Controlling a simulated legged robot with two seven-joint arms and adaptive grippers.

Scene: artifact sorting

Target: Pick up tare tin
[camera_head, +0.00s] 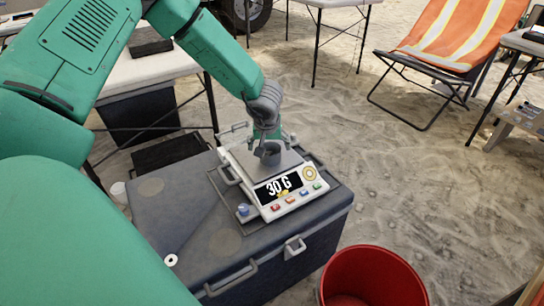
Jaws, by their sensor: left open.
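The tare tin (270,153) is a small dark grey cup standing upright on the plate of a white scale (262,199). The scale's display reads 30 G. My left gripper (268,147) reaches down from above, open, with its fingers around or just behind the tin; I cannot tell whether they touch it. The scale stands on a dark grey case (160,209). My right gripper is not in view.
A red bucket (372,255) stands on the sand in front of the case. An orange folding chair (455,40) is at the upper right. White tables (150,70) stand behind.

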